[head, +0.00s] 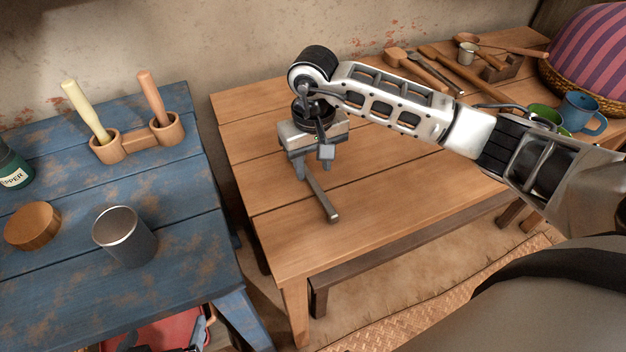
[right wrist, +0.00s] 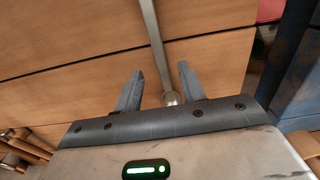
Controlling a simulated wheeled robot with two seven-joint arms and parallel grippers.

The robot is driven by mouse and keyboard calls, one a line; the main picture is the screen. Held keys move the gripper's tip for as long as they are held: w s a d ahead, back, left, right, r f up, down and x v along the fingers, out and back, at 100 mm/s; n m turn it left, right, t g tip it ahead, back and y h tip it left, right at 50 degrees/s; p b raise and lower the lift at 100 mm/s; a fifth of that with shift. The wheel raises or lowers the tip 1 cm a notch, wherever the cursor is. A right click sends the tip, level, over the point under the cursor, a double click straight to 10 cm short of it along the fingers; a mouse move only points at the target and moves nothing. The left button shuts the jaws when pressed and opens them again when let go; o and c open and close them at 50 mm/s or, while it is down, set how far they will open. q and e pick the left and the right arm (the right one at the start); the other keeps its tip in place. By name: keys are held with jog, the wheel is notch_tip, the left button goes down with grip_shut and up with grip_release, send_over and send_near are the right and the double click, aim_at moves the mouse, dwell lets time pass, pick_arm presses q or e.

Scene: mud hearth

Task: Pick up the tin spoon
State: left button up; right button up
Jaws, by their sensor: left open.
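The tin spoon (head: 322,200) is a grey metal piece whose long handle lies on the wooden table and points to the front edge. Its other end is hidden under my right gripper in the head view. My right gripper (head: 312,160) points down over it. In the right wrist view, the spoon's handle (right wrist: 153,35) runs between the spread fingers of my right gripper (right wrist: 160,68), with a rounded grey end near the palm. Gaps show on both sides. My left gripper (head: 167,330) is open at the bottom left, partly cut off, in front of something red.
A blue table (head: 70,180) at left holds a steel cup (head: 124,236), a wooden lid (head: 32,226), a pepper bottle (head: 14,168) and a double wooden holder (head: 140,140). Wooden utensils (head: 425,65), a blue mug (head: 583,113) and a basket (head: 575,88) stand at back right.

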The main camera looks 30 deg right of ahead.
aim_at(313, 182)
jog(key=shift+s+a+f, duration=0.1)
jog(key=shift+f, duration=1.75)
grip_shut()
jog(key=shift+r, duration=0.1)
